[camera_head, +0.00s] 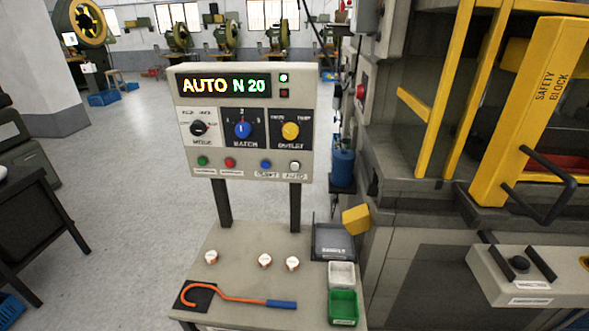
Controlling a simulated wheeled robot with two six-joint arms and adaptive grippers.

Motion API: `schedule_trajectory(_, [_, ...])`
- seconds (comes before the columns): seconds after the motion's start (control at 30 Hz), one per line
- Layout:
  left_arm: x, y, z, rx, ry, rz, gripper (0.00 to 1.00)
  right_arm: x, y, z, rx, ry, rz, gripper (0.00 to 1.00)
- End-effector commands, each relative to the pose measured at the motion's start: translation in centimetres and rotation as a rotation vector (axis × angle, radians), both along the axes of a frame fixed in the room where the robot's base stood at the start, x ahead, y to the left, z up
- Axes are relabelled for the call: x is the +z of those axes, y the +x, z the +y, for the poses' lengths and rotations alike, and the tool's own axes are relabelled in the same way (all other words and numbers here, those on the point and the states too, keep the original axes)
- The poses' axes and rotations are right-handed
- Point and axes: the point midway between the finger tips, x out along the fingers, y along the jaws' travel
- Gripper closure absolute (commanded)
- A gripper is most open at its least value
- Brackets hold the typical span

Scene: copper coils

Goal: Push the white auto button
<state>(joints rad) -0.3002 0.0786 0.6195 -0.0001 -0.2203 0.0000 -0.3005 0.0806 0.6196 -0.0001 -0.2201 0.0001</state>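The white auto button (295,166) is at the lower right of the upright control panel (222,152), above a label reading AUTO. A blue button (265,164), a red button (230,162) and a green button (202,160) sit in the same row to its left. The panel's display (225,85) reads AUTO N 20, with a green light lit beside it. Above the buttons are a black mode knob (198,128), a blue batch knob (242,129) and a yellow outlet knob (290,130). Neither of my grippers shows in the head view.
Below the panel, a table (235,245) holds several small round pieces, an orange hook with a blue handle (240,297), a white bin (341,275) and a green bin (343,306). A large press with yellow bars (525,110) stands at right. The space before the panel is clear.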

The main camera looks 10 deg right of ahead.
Motion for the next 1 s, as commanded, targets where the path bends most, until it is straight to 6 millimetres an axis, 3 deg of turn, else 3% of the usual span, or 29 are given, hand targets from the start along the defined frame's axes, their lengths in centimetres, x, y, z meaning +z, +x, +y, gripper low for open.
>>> schedule_trajectory(0.03, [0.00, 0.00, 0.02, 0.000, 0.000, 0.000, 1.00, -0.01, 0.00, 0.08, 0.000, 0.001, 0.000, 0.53])
schedule_trajectory(0.4, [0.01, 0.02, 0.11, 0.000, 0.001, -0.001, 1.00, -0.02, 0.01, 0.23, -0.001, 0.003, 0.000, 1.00])
schedule_trajectory(1.0, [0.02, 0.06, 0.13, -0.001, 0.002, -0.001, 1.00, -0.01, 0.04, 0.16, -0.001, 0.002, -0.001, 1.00])
